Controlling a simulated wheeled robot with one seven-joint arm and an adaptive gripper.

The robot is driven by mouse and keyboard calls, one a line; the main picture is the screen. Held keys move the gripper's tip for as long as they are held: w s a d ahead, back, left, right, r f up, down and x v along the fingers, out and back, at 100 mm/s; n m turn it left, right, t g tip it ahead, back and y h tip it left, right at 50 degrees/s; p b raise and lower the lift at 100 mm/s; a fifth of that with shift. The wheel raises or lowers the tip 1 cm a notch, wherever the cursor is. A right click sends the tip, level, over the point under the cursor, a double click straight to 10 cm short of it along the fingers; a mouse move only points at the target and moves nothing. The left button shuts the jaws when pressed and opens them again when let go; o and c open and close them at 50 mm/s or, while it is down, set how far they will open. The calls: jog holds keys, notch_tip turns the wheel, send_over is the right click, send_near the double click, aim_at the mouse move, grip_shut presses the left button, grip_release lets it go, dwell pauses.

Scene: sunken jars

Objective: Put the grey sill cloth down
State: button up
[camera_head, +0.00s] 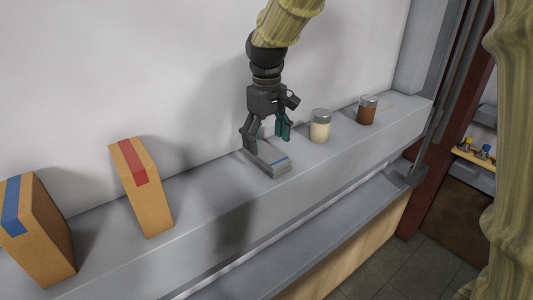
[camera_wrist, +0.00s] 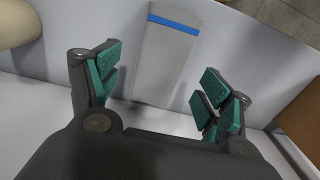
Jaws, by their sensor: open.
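The grey sill cloth (camera_head: 274,163) is a folded grey block with a blue stripe near one end. It lies on the grey sill (camera_head: 203,203) in the head view. My gripper (camera_head: 266,141) is directly above its far end, open, with the fingers pointing down. In the wrist view the cloth (camera_wrist: 165,58) lies flat ahead of and between the spread fingers of my gripper (camera_wrist: 162,88). A gap shows on both sides, and neither finger pad visibly grips it. The cloth's end nearest the wrist is close to the gripper body.
A cream jar (camera_head: 320,130) and a brown jar (camera_head: 367,112) with grey lids stand right of the cloth. A red-taped box (camera_head: 146,195) and a blue-taped box (camera_head: 40,230) stand to the left. A wall rises behind the sill; bare sill lies between cloth and red-taped box.

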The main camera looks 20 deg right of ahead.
aim_at(267, 152)
notch_tip(267, 152, up, 8)
jog(key=b, duration=0.2)
jog(key=shift+f, duration=0.15)
